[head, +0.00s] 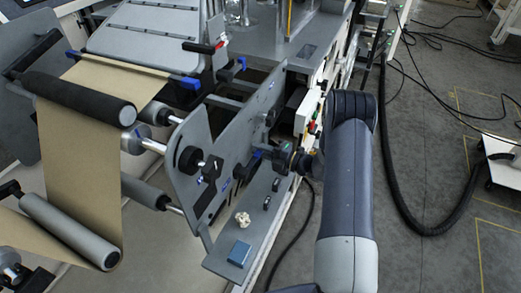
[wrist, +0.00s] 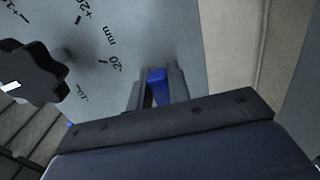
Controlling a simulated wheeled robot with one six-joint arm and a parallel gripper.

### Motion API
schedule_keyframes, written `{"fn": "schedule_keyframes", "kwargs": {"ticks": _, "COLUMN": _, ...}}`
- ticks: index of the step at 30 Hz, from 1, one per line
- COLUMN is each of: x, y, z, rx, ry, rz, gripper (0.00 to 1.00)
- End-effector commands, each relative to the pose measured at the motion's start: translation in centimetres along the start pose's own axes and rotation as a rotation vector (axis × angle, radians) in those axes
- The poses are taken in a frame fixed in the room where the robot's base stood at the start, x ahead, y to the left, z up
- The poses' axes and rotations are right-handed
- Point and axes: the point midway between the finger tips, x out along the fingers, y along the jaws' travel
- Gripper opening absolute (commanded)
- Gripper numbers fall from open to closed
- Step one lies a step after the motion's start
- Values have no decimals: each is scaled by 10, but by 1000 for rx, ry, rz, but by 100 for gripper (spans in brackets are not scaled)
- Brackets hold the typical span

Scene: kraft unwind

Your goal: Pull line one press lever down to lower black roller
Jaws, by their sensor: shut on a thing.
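The press lever (wrist: 157,90) shows as a blue piece between my gripper's two grey fingers in the wrist view. My gripper (wrist: 157,92) is shut on it. In the head view my gripper (head: 273,156) is at the machine's grey side plate, by a dark lever part with blue on it (head: 256,157). The fingers and arm hide much of the lever there. The black roller (head: 78,98) lies at the upper left of the head view, with brown kraft paper (head: 80,165) running by it. I cannot tell the gap between roller and paper.
A black star knob (wrist: 32,72) sits beside a millimetre scale in the wrist view. A black hose (head: 425,228) and cables cross the floor at right.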

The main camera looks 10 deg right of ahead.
Motion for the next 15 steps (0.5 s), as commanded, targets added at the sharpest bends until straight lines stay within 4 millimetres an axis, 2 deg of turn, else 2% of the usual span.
{"fn": "schedule_keyframes", "kwargs": {"ticks": 3, "x": -1, "y": -3, "z": 0, "rx": 9, "ry": -3, "rz": -6, "gripper": 0}}
{"fn": "schedule_keyframes", "kwargs": {"ticks": 4, "x": -1, "y": -3, "z": 0, "rx": 9, "ry": -3, "rz": -6, "gripper": 20}}
{"fn": "schedule_keyframes", "kwargs": {"ticks": 9, "x": -1, "y": -3, "z": 0, "rx": 7, "ry": -2, "rz": -5, "gripper": 34}}
{"fn": "schedule_keyframes", "kwargs": {"ticks": 12, "x": -1, "y": -2, "z": 0, "rx": 5, "ry": -1, "rz": -4, "gripper": 40}}
{"fn": "schedule_keyframes", "kwargs": {"ticks": 15, "x": 0, "y": -2, "z": 0, "rx": 4, "ry": -1, "rz": -3, "gripper": 40}}
